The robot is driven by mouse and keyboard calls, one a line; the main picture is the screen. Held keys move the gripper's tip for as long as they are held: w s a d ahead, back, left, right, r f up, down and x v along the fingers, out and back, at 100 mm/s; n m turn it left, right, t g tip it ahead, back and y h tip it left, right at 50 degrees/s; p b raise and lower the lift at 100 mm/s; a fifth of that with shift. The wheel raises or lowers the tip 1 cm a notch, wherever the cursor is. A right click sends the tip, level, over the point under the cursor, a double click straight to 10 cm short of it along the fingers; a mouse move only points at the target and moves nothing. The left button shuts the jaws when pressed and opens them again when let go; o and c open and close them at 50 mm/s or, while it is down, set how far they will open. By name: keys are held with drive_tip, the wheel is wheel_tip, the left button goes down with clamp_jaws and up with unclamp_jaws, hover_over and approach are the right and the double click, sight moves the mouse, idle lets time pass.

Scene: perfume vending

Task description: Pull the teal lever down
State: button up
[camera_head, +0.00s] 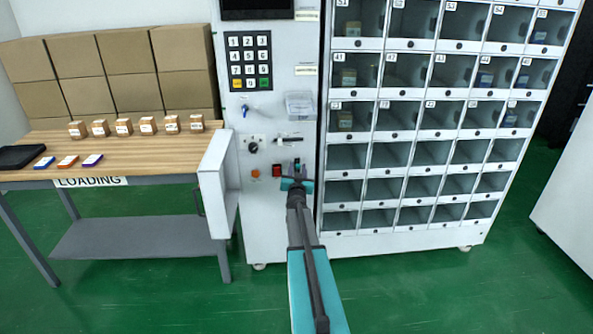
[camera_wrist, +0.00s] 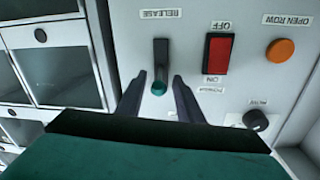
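The lever is dark with a teal tip (camera_wrist: 159,88) and sits beside an upside-down RELEASE label in the wrist view. Its teal tip points toward the lower edge of that picture. My gripper (camera_wrist: 160,76) is open, with one dark finger on each side of the lever and a small gap visible on both sides. I cannot tell how deep the fingers reach around it. In the head view my gripper (camera_head: 296,183) is at the lower part of the white control panel and hides most of the lever.
A red switch (camera_wrist: 217,53), an orange button (camera_wrist: 280,50) and a black knob (camera_wrist: 255,120) are close beside the lever. A grid of compartments (camera_head: 430,120) is on the right. A wooden loading table (camera_head: 110,152) with small boxes is on the left.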

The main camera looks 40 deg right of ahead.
drive_tip(key=shift+c, duration=0.4)
drive_tip(key=c, duration=0.7)
drive_tip(key=shift+a, duration=0.4)
clamp_jaws()
drive_tip(key=shift+d, duration=0.3)
drive_tip(key=shift+b, duration=0.35)
